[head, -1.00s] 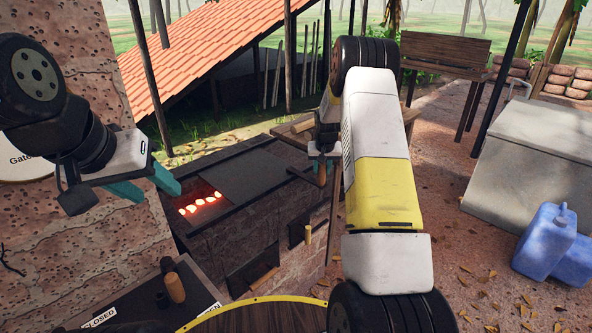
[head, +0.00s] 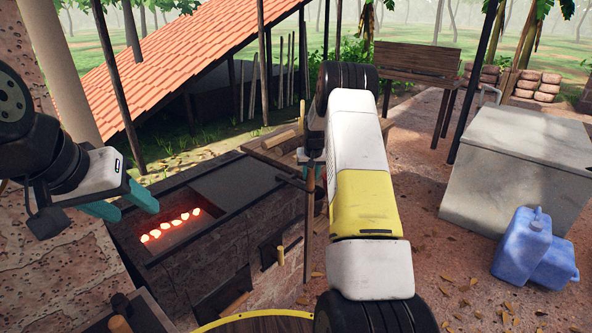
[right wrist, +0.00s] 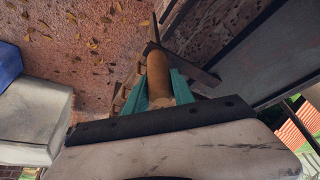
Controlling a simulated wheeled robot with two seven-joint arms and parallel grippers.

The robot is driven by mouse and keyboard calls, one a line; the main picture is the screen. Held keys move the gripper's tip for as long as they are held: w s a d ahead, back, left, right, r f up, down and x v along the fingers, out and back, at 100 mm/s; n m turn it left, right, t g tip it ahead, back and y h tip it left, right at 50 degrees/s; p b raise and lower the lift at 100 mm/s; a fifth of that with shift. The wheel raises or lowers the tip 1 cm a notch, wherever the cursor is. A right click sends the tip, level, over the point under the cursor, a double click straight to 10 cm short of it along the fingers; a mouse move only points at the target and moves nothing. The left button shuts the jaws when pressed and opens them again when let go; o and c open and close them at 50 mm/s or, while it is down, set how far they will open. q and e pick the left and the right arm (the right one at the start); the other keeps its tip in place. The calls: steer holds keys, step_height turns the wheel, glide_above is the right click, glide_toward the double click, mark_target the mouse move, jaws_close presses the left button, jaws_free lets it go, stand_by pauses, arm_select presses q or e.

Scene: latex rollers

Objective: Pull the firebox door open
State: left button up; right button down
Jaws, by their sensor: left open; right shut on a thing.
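The firebox (head: 262,212) stands at centre left with a row of glowing coals (head: 170,225) in its open top. A flat dark plate, seemingly the firebox door (head: 238,186), lies to the right of the coals. A dark bar (head: 290,180) runs right from it toward my right gripper. In the right wrist view, my right gripper (right wrist: 159,78) is shut on a wooden handle (right wrist: 158,66) joined to a dark bar. My right arm covers part of this in the head view. My left gripper (head: 136,210) is open and empty, left of the coals.
A brick pillar (head: 60,270) is close on the left. Lower front openings with wooden pegs show on the firebox. A grey box (head: 520,165) and blue jugs (head: 535,248) stand at right. A bench (head: 425,65) is behind. Leaf-strewn ground between is mostly free.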

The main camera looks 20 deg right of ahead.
steer(key=c, duration=1.1)
jaws_free()
steer(key=shift+o, duration=0.2)
steer(key=v, duration=0.7)
steer(key=shift+s+r, duration=0.2)
steer(key=shift+r, duration=0.15)
